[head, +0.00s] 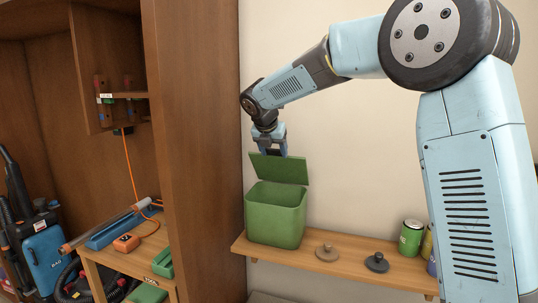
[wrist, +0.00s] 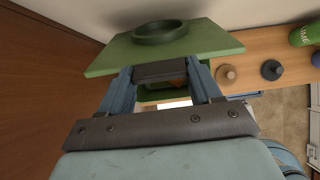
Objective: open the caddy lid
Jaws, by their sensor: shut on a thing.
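The green caddy (head: 274,220) stands on the wooden shelf at its left end. Its lid (head: 279,169) is raised and tilted above the caddy's back rim, so the caddy's mouth shows open. My gripper (head: 271,151) is at the lid's upper edge and shut on it. In the wrist view the lid (wrist: 205,42), with a round green ring (wrist: 158,32) on it, lies just beyond my gripper (wrist: 162,72). Part of the caddy's inside shows between the fingers. The exact contact of the fingertips is hard to see.
On the shelf (head: 330,266), right of the caddy, are a tan round-knobbed piece (head: 327,253), a dark one (head: 377,263) and a green can (head: 411,238). A wooden cabinet side (head: 205,150) rises close on the left. The wall is behind.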

